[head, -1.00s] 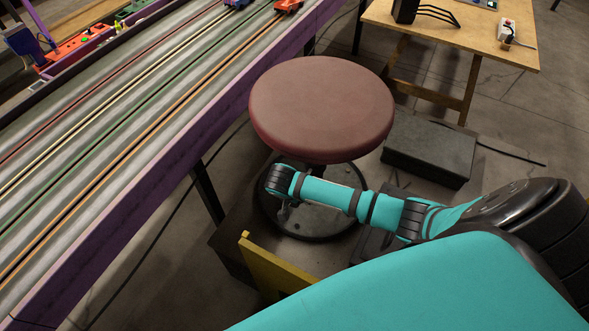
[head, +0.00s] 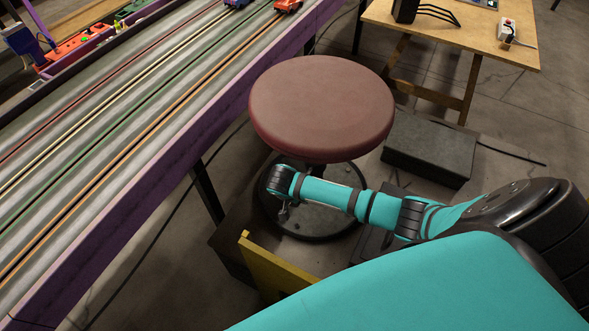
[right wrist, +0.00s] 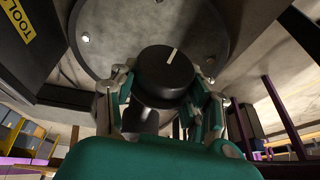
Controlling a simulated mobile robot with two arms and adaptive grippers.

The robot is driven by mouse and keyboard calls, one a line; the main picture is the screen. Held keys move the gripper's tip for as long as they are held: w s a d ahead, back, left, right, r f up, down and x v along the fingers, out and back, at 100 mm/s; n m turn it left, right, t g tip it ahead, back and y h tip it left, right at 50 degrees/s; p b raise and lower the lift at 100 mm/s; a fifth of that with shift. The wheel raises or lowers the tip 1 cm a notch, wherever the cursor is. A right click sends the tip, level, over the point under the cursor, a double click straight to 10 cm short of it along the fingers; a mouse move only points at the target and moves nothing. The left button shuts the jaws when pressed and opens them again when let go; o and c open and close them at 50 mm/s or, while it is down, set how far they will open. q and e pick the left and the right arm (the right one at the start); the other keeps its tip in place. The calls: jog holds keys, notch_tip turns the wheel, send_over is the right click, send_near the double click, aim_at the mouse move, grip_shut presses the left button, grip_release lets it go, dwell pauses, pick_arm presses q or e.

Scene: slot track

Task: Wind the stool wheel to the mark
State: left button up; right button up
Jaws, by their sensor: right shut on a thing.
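The stool has a round dark red seat (head: 320,105) and a dark round base (head: 325,222) in the head view. A white line (right wrist: 171,56) on the wheel's face points up and slightly right. My right gripper (right wrist: 165,100) is shut on the wheel, its fingers at either side. In the head view my right gripper (head: 284,212) reaches under the seat, mostly hidden, and the wheel does not show. My left gripper is not in view.
The purple-edged slot track (head: 150,190) runs along the left, close to the stool. A dark box (head: 430,150) lies right of the stool. A yellow panel (head: 275,265) stands in front. A wooden table (head: 470,35) is at the back right.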

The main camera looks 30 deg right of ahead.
jog(key=shift+a+r+g+p, duration=0.15)
jog(key=shift+g+p, duration=0.35)
jog(key=shift+p, duration=0.3)
jog(key=shift+g+h, duration=0.6)
jog(key=shift+w+f+n+g+h, duration=0.1)
jog(key=shift+f+n+g+h, duration=0.2)
jog(key=shift+n+g+h, duration=0.4)
jog(key=shift+g+h+b, duration=0.4)
jog(key=shift+g+b, duration=0.6)
jog(key=shift+b, duration=0.15)
jog(key=o, duration=1.2)
jog(key=shift+r, duration=0.1)
